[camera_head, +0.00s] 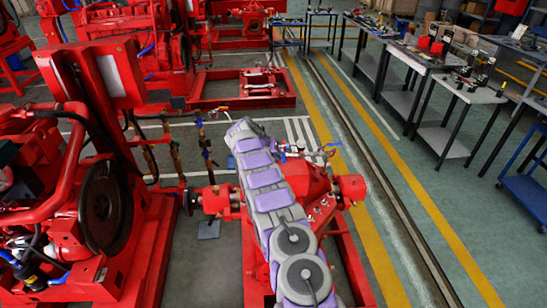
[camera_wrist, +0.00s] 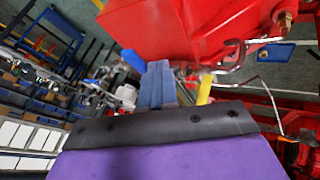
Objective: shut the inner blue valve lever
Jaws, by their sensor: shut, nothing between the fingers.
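A blue lever (camera_head: 283,155) shows just right of my arm in the head view, at the near end of a short silver pipe run (camera_head: 298,151). A second handle (camera_head: 332,145), also bluish, sits at the right end by a brass-coloured fitting. In the wrist view, a blue lever (camera_wrist: 133,60) stands beside the tip of my gripper (camera_wrist: 157,68), left of a red block. I cannot tell whether they touch. A pale valve body (camera_wrist: 125,96) lies below that lever. My gripper is shut and empty; my arm hides it in the head view.
The red block (camera_wrist: 180,30) is close above and right of my gripper in the wrist view. Red pump parts (camera_head: 350,190) lie right of my arm, and a large red engine set (camera_head: 75,210) fills the left. Worktables (camera_head: 410,62) stand farther right beyond open floor.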

